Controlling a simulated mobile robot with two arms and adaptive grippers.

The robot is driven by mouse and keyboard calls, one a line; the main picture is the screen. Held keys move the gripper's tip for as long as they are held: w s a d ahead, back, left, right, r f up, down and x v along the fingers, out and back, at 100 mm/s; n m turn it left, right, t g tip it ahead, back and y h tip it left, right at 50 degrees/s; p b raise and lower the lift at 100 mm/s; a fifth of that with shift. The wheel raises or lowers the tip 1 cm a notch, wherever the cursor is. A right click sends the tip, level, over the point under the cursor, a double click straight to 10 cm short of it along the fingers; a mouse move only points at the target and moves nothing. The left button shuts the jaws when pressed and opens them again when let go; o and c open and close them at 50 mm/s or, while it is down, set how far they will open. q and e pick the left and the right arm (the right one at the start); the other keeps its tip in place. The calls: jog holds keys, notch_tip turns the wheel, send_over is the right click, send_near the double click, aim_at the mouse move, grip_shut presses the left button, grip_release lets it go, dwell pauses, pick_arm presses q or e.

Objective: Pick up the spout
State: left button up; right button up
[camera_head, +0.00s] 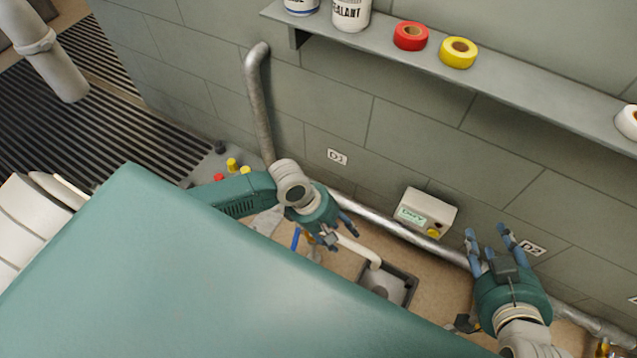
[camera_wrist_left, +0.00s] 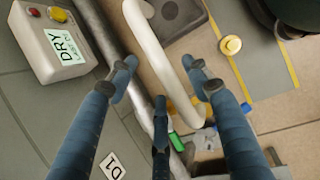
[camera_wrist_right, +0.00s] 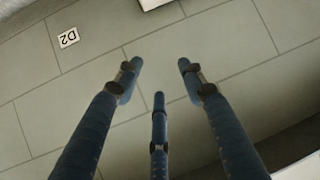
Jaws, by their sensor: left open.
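The spout (camera_head: 359,249) is a cream-white bent pipe. Its curved end hangs over a dark floor drain (camera_head: 402,292) in the head view, and its near part is hidden behind my left gripper (camera_head: 338,238). In the left wrist view the spout (camera_wrist_left: 153,40) runs between the spread fingers of my left gripper (camera_wrist_left: 164,72), which is open with a finger on either side. Contact cannot be told. My right gripper (camera_head: 488,242) is open and empty near the wall at right. The right wrist view shows only wall between its fingers (camera_wrist_right: 158,80).
A metal pipe (camera_head: 400,232) runs along the wall base behind the spout. A shelf (camera_head: 545,105) with tape rolls (camera_head: 458,52) is higher up. A yellow knob (camera_wrist_left: 230,45) stands on the floor.

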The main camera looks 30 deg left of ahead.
aim_at(342, 238)
pick_arm(q)
jog(key=b+x, duration=0.1)
jog(key=x, duration=0.2)
jog(key=shift+s+f+b, duration=0.1)
jog(key=shift+b, duration=0.2)
grip_shut()
pick_arm(e)
jog(key=w+a+r+t+y, duration=0.1)
jog(key=w+r+t, duration=0.3)
jog(key=r, duration=0.5)
jog(key=shift+w+a+r+t+y, duration=0.3)
jog(key=shift+a+t, duration=0.2)
jog(key=shift+a, duration=0.15)
pick_arm(q)
jog(key=shift+d, duration=0.1)
